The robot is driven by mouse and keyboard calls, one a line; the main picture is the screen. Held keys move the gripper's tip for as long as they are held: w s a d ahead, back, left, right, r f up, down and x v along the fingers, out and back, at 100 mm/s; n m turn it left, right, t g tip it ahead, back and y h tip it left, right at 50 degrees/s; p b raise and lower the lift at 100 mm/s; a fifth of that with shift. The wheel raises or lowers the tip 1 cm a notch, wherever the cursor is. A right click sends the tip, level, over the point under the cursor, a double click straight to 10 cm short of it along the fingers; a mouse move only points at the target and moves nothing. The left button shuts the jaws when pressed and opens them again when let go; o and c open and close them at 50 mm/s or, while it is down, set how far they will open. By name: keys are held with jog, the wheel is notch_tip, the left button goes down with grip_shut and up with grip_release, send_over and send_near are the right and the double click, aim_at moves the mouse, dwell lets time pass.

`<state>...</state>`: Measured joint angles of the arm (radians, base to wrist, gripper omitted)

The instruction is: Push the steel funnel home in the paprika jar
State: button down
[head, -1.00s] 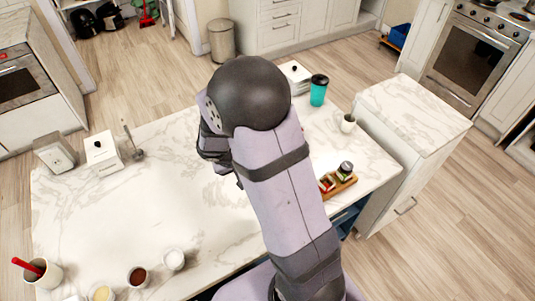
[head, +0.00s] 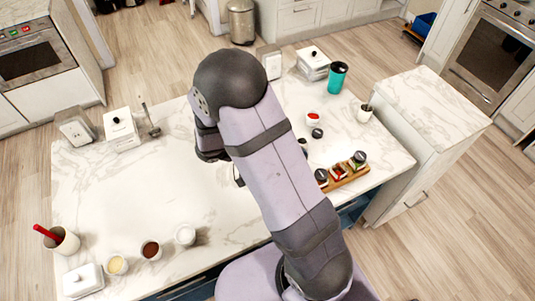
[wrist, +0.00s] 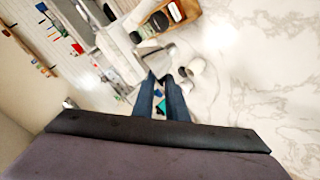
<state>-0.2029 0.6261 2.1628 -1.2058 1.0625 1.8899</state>
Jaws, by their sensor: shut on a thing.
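In the wrist view, my gripper (wrist: 161,78) is shut on the grey steel funnel (wrist: 155,62), which sits at the fingertips. In the head view the arm hides the fingers and the funnel. Jars with dark lids or red and green contents stand on a wooden rack at the right of the island. The one with red on it (head: 338,172) may be the paprika jar, but I cannot read it. Whether the funnel touches any jar cannot be told.
The wooden rack (head: 352,178) lies near the island's right edge. A red-filled bowl (head: 313,117), a loose dark lid (head: 317,133), a teal tumbler (head: 338,77) and a mug (head: 364,113) stand beyond it. The marble top (head: 150,200) is clear at the left middle.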

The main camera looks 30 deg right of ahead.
jog(key=s+d+m+g+b, duration=0.1)
jog(key=d+m+g+b, duration=0.3)
jog(key=d, duration=0.5)
jog(key=s+d+r+m+g+b, duration=0.1)
jog(key=d+m+g+b, duration=0.3)
jog(key=d, duration=0.5)
jog(key=shift+s+m+g, duration=0.3)
jog(key=shift+s+g, duration=0.2)
jog(key=shift+s, duration=0.25)
jog(key=shift+f+b, duration=0.15)
jog(key=shift+b, duration=0.3)
jog(key=shift+f+b, duration=2.5)
jog(key=shift+f, duration=0.25)
jog(key=shift+b, duration=0.8)
jog(key=shift+f+b, duration=1.55)
jog(key=shift+b, duration=0.05)
jog(key=c, duration=1.7)
grip_release()
